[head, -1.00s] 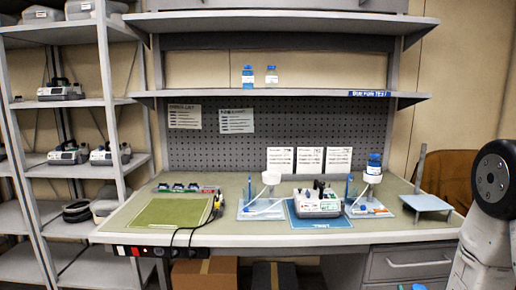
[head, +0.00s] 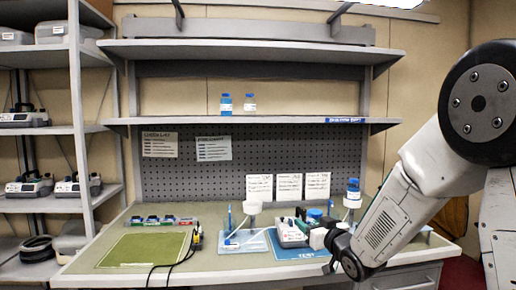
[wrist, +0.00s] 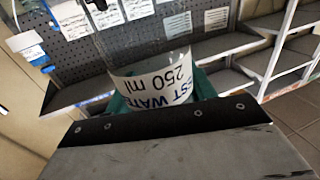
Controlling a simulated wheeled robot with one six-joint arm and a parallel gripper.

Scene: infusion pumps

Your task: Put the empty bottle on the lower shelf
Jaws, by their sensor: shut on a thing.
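My gripper (wrist: 160,92) is shut on a clear bottle (wrist: 152,84) in the wrist view. Its white label reads "250 ml" and part of "TEST WATER", and it looks empty. Teal fingers show on both sides. In the head view my gripper (head: 328,236) is above the bench's right half, in front of the pump, with a blue cap (head: 314,213) showing beside it. The lower shelf (head: 180,121) runs above the pegboard. A blue-filled bottle (head: 226,104) and a clear one (head: 250,103) stand on it left of centre.
The upper shelf (head: 250,49) hangs above the lower one. The lower shelf's right part is bare, with a blue label (head: 345,120) on its edge.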

